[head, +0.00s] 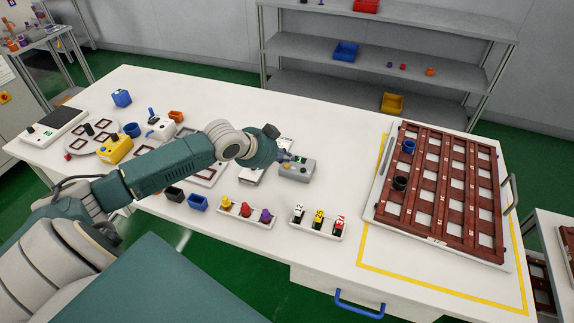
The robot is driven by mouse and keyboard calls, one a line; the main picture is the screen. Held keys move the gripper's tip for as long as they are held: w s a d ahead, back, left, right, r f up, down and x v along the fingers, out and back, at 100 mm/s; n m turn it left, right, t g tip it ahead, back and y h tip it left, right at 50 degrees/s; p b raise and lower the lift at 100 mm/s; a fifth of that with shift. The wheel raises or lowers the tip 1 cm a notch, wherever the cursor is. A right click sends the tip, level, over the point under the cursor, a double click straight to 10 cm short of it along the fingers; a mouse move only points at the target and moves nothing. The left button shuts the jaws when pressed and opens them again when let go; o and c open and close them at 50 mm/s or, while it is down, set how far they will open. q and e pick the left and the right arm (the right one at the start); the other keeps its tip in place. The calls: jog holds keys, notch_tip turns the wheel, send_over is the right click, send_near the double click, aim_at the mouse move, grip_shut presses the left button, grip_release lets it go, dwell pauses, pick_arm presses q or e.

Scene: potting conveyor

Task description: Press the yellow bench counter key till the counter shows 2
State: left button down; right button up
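A small yellow box (115,149) with a pale patch on top stands at the left of the white bench. A grey box (297,168) stands near the bench's middle. I cannot read a number on either, and I cannot tell which one is the bench counter. My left arm reaches in from the left across the bench. My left gripper (284,156) is at the upper left of the grey box, with its tip close above or touching it; I cannot tell which. Its fingers are small and partly hidden by the wrist. My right gripper is out of view.
A tray with a brown grid (438,240) lies at the right, holding a blue and a black pot. Two white racks (246,216) (318,231) with small coloured parts stand in front of the grey box. Several bins and devices crowd the left. Grey shelves (385,66) stand behind.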

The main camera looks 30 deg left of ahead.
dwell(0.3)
pick_arm(q)
jog(key=shift+f, duration=0.4)
jog(key=shift+f, duration=0.15)
dwell(0.5)
jog(key=shift+f, duration=0.25)
dwell(0.5)
jog(key=shift+r+p, duration=0.85)
jog(key=shift+p, duration=0.15)
